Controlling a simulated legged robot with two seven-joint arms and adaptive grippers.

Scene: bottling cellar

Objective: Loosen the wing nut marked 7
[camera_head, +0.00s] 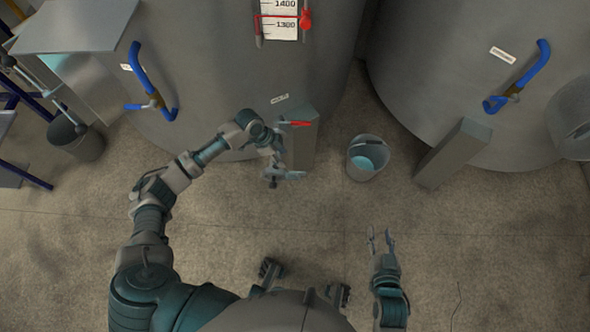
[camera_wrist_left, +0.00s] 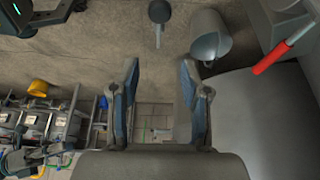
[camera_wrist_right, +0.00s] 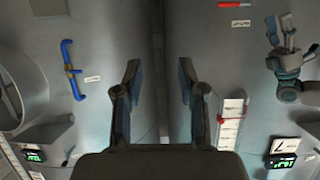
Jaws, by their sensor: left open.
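I cannot make out a wing nut marked 7 in any view. My left gripper (camera_head: 286,175) is in front of the middle tank's foot in the head view, beside a grey post. In the left wrist view its two fingers (camera_wrist_left: 160,72) stand apart with nothing between them. My right gripper (camera_head: 380,238) is low over the floor, right of my body. Its fingers (camera_wrist_right: 158,72) are also apart and empty in the right wrist view. My left gripper shows there too, at the upper right (camera_wrist_right: 279,24). The tank labels are too small to read.
A grey post (camera_head: 300,150) with a red handle (camera_head: 297,123) stands by the middle tank (camera_head: 215,60). A bucket (camera_head: 354,176) stands to its right. Blue handles (camera_head: 142,68) (camera_head: 533,64) are on both tanks. Another bucket (camera_head: 85,148) is at left. Floor in front is clear.

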